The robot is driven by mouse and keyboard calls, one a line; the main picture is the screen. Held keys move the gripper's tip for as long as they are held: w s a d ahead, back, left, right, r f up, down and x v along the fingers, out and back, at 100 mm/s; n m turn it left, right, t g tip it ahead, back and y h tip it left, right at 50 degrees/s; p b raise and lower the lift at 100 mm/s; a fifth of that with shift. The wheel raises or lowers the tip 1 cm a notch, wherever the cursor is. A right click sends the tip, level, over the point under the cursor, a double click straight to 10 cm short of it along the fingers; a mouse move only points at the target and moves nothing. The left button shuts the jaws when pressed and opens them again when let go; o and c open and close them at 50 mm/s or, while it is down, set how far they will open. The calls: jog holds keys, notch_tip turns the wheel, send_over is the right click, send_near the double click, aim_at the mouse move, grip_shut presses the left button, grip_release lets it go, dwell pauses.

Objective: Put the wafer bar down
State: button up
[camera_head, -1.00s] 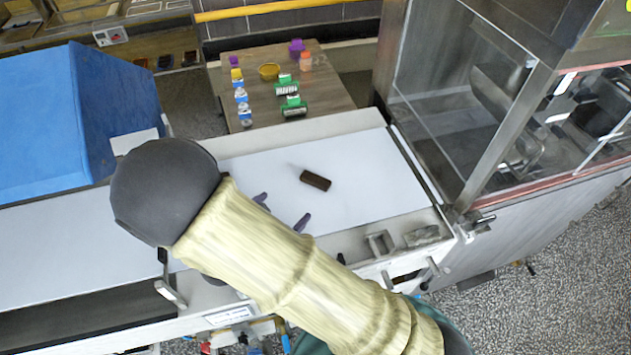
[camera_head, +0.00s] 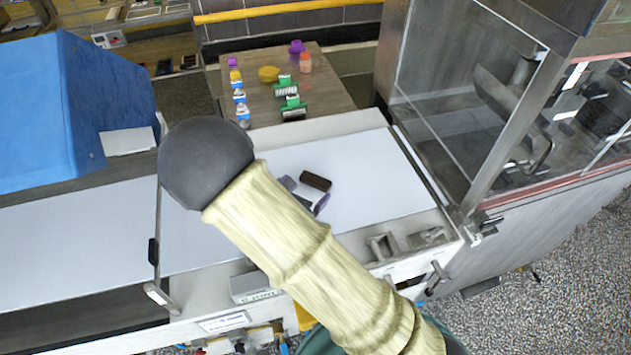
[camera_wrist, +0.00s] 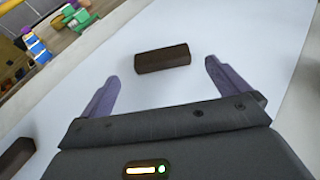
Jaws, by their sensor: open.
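A dark brown wafer bar (camera_head: 315,181) lies flat on the white belt surface (camera_head: 375,178). In the wrist view the bar (camera_wrist: 162,59) lies crosswise just beyond and between my fingertips. My gripper (camera_head: 304,194) is open, with its two purple fingers on the near side of the bar. The wrist view shows both fingers spread (camera_wrist: 161,75) with nothing held between them. A second dark brown piece (camera_wrist: 15,157) shows at the lower left edge of the wrist view. My arm hides part of the belt in the head view.
A blue cover (camera_head: 75,110) stands at the left. A glass-sided machine (camera_head: 480,110) stands at the right. A wooden table (camera_head: 335,90) behind holds bottles, a yellow bowl (camera_head: 269,74) and green items (camera_head: 293,108). The belt right of the bar is clear.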

aim_at(315, 180)
jog(key=b+x, duration=0.1)
jog(key=x, duration=0.4)
jog(key=shift+w+d+r, duration=0.15)
jog(key=shift+d, duration=0.05)
jog(key=shift+c, duration=0.4)
jog(key=c, duration=0.7)
